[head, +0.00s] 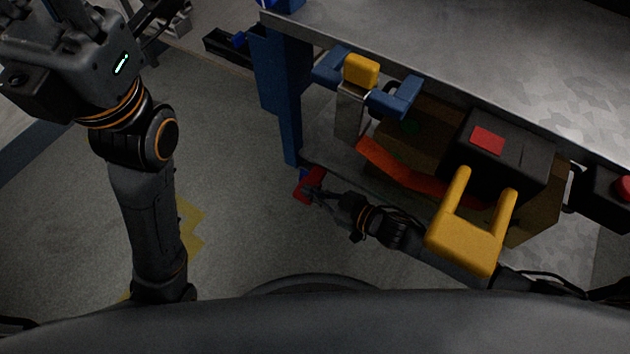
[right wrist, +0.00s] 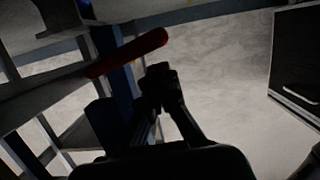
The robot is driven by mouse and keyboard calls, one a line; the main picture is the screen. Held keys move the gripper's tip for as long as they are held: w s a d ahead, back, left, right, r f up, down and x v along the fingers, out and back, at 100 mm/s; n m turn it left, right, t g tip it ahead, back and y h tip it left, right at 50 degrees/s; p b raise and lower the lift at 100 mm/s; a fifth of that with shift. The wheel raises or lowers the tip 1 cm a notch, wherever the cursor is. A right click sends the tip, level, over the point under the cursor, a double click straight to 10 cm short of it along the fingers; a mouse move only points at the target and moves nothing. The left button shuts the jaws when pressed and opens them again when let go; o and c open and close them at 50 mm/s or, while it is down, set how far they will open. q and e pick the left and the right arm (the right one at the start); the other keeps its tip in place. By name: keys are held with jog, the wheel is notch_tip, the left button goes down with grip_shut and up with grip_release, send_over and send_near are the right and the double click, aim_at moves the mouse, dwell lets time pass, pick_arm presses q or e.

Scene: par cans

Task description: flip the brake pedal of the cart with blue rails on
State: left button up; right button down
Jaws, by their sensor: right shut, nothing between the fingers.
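The cart with blue rails has a grey metal top (head: 440,45) and a blue corner post (head: 281,95) in the head view. A small red brake pedal (head: 303,184) sits low by the foot of that post. My right gripper (head: 314,190) is shut and empty, right at the pedal; I cannot tell if they touch. In the right wrist view, the closed fingers (right wrist: 160,78) are just below a red bar (right wrist: 130,53), which looks like the pedal edge-on. My left gripper (head: 75,15) is at the top left, cut by the frame edge, so its opening is unclear.
The cart's lower shelf holds brown boxes (head: 405,140), an orange-red strip (head: 410,178) and a black case (head: 497,150) with a red patch. A yellow-topped blue clamp-like part (head: 362,72) projects near the post.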

jog(key=shift+f+n, duration=0.3)
jog(key=shift+f, duration=0.15)
jog(key=shift+s+f, duration=0.1)
jog(key=shift+f, duration=0.3)
jog(key=shift+f, duration=0.1)
